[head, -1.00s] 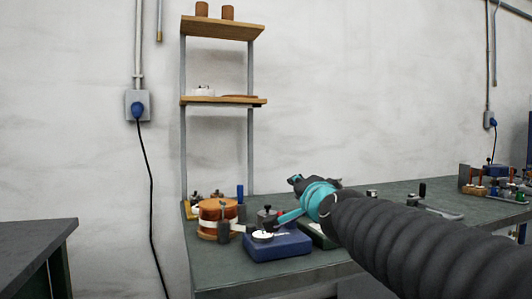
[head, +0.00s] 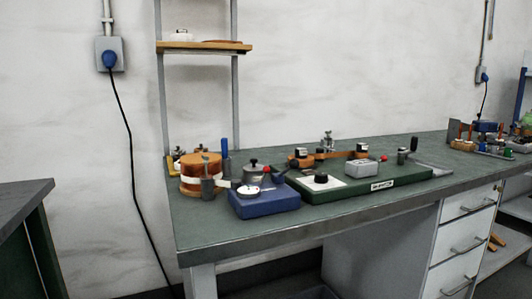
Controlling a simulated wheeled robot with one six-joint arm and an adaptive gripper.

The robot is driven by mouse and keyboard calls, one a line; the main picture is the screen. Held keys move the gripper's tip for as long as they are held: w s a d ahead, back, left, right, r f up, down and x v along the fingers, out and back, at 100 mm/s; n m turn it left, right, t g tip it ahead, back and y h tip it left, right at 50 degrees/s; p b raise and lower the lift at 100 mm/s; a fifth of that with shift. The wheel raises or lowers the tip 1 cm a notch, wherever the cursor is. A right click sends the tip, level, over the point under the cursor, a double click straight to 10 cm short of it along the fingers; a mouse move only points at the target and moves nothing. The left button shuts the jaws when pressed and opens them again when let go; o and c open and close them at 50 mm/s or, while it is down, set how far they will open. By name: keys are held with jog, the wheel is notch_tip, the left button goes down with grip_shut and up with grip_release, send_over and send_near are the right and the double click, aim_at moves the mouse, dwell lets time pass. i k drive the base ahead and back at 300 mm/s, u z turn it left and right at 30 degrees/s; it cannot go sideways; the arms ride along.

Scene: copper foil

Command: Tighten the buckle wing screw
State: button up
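My gripper and arm are out of view. No part is clearly recognisable as the buckle wing screw at this size. A small grey upright fitting (head: 207,188) sits at the front right of the band. It may be the buckle, but I cannot make out a wing screw on it or how tight it is. A blue box (head: 262,202) with a round white dial (head: 249,191) stands just right of the drum.
A green base (head: 345,192) with a black knob (head: 321,179) and a grey block (head: 362,168) lies right of the blue box. The grey-green bench top (head: 215,238) is clear along its front. A shelf (head: 200,47) stands behind. A separate dark table (head: 22,200) is at left.

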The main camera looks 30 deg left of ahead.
aim_at(205, 158)
jog(key=z, duration=0.6)
jog(key=k, duration=1.1)
jog(key=u, duration=1.65)
jog(key=i, duration=0.3)
